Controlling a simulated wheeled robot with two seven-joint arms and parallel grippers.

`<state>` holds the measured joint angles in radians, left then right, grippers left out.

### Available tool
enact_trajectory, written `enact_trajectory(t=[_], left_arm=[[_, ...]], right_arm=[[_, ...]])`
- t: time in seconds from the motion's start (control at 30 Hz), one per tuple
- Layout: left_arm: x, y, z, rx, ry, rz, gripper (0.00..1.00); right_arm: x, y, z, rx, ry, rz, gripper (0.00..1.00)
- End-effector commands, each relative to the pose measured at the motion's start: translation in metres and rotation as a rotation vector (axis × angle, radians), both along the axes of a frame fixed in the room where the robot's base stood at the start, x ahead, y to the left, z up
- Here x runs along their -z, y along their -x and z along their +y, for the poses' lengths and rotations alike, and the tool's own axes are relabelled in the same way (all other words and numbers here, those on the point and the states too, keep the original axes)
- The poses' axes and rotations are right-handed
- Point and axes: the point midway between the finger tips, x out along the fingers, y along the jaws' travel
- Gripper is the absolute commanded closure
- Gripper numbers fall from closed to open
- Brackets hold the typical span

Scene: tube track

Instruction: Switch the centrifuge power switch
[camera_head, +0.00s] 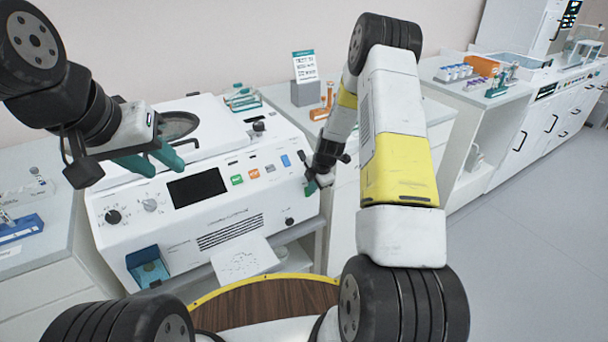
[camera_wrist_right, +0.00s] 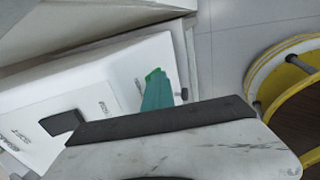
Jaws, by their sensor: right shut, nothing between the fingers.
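The centrifuge (camera_head: 215,217) is a white machine with a black screen (camera_head: 197,187), knobs and coloured buttons on its sloping front panel. Its lid area is at the top left. My right gripper (camera_head: 312,186) is shut and empty at the machine's right side. In the right wrist view its teal fingertips (camera_wrist_right: 157,90) are close to the white side wall (camera_wrist_right: 110,85); I cannot tell whether they touch it. A small dark mark shows beside the fingertips, but I cannot make out the power switch. My left gripper (camera_head: 152,160) is open and empty above the panel's left part.
A blue box (camera_head: 147,266) and a white sheet (camera_head: 243,259) are at the machine's lower front. A sign on a grey stand (camera_head: 304,70) and orange tubes stand behind on the right. A second bench (camera_head: 480,95) is at the far right, with open floor before it.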

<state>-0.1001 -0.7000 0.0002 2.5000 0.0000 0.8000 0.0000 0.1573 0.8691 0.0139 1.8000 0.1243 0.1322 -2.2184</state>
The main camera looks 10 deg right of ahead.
Motion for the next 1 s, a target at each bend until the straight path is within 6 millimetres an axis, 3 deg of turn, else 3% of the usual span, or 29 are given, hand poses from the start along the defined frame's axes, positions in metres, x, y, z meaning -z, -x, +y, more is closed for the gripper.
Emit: enact_trajectory(t=[0.5,1.0], left_arm=[[0.0,0.0,0.0,0.0,0.0,0.0,0.64],[0.0,0.0,0.0,0.0,0.0,0.0,0.64]], right_arm=[[-0.016,-0.001,0.001,-0.001,-0.001,-0.003,1.0],[-0.017,0.0,0.003,-0.002,0.0,-0.001,1.0]])
